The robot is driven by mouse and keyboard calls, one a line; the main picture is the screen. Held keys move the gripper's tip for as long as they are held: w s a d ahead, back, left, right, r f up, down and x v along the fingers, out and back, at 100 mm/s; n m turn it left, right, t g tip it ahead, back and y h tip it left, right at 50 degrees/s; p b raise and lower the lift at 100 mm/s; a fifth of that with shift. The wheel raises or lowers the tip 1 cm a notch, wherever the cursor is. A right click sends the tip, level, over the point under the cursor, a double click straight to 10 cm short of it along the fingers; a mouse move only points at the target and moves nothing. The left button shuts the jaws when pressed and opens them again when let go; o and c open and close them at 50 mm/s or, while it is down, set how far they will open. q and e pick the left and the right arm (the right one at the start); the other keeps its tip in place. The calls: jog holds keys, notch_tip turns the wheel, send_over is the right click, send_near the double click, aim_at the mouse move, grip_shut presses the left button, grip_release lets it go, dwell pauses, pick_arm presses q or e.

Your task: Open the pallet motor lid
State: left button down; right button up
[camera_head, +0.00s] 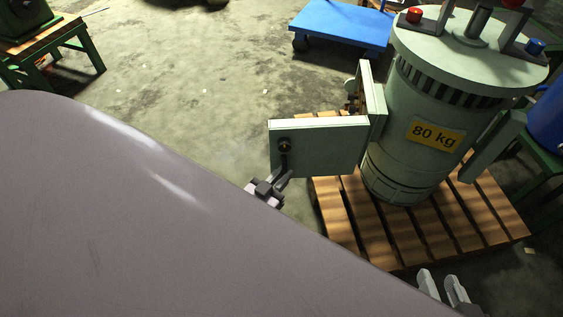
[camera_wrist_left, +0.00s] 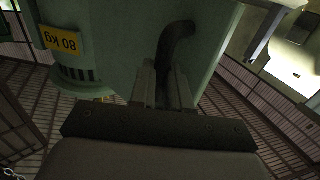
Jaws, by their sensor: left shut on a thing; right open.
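The pale green motor (camera_head: 412,140) stands upright on a wooden pallet (camera_head: 400,235) and bears a yellow "80 kg" label, which also shows upside down in the left wrist view (camera_wrist_left: 61,40). The lid (camera_head: 320,150) is a flat panel standing out to the left from the box (camera_head: 373,92) on the motor's side. It is swung open. My left gripper (camera_head: 281,172) is shut on the lid's dark handle (camera_head: 284,146). In the left wrist view, the curved black handle (camera_wrist_left: 176,45) rises from between the fingers (camera_wrist_left: 163,82). My right gripper (camera_head: 443,286) is open and empty in front of the pallet.
A blue cart (camera_head: 343,24) stands behind the motor. A green-legged wooden table (camera_head: 45,42) is at the far left, and a blue barrel (camera_head: 548,122) is at the right edge. The concrete floor left of the lid is clear.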

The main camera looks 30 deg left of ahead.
pick_arm(q)
jog(key=shift+w+d+r, duration=0.35)
jog(key=shift+d, duration=0.25)
jog(key=c, duration=1.1)
grip_release()
jog(key=shift+s+a+f, duration=0.15)
jog(key=shift+s+a, duration=0.05)
jog(key=shift+a, duration=0.05)
jog(key=shift+s, duration=0.1)
pick_arm(e)
jog(key=shift+s, duration=0.1)
